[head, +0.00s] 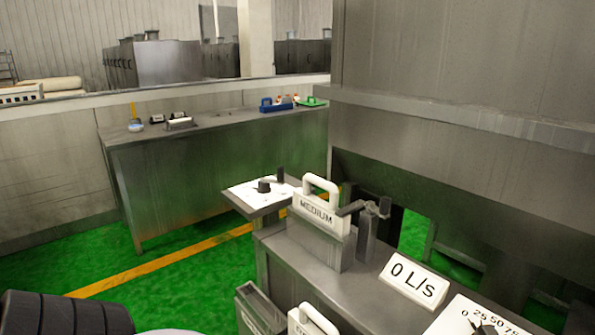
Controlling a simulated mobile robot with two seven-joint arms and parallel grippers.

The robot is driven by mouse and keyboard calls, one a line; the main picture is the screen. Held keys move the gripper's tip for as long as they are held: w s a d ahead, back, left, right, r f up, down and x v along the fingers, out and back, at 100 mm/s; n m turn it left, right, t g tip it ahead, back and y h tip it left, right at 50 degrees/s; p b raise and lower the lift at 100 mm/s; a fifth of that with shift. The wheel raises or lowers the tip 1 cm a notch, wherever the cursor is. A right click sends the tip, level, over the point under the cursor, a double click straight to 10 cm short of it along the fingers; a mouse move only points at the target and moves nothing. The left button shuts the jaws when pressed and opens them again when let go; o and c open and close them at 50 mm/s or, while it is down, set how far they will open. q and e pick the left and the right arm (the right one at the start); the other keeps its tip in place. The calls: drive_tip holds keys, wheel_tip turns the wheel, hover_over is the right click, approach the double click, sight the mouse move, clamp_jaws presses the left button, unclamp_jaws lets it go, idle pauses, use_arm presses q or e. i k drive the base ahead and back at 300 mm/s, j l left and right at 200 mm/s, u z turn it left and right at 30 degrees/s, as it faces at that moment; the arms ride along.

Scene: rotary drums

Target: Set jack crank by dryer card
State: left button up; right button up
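A white plate with a loop handle, marked MEDIUM (318,213), stands upright in a grey holder on the metal bench. Just right of it is a dark crank (366,208) on a grey post, its arm roughly level and a short knob at its right end. I take these as the dryer card and jack crank, but no label confirms it. Neither gripper is in view. A black ribbed part, probably mine, shows at the lower left.
A white dial plate (475,318) with numbers is cut off at lower right. A second white handled plate (312,321) and a grey slotted box (259,312) are at the bottom. A white panel with black knobs (262,198) sits behind. Green floor is clear at left.

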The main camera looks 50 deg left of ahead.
sight(263, 183)
drive_tip(key=j+z, duration=0.15)
drive_tip(key=j, duration=0.25)
drive_tip(key=k+j+z, duration=0.15)
drive_tip(key=j, duration=0.2)
drive_tip(key=j+z, duration=0.2)
drive_tip(key=j, duration=0.2)
drive_tip(key=k+j+z, duration=0.15)
drive_tip(key=j, duration=0.2)
drive_tip(key=k+j, duration=0.1)
drive_tip(key=j, duration=0.3)
drive_tip(key=k+j, duration=0.15)
drive_tip(key=j, duration=0.25)
drive_tip(key=k+j, duration=0.1)
drive_tip(key=j, duration=0.25)
drive_tip(key=k+j+z, duration=0.1)
drive_tip(key=j, duration=0.3)
drive_tip(key=k+j, duration=0.15)
drive_tip(key=j, duration=0.25)
drive_tip(key=k+j, duration=0.1)
drive_tip(key=j, duration=0.25)
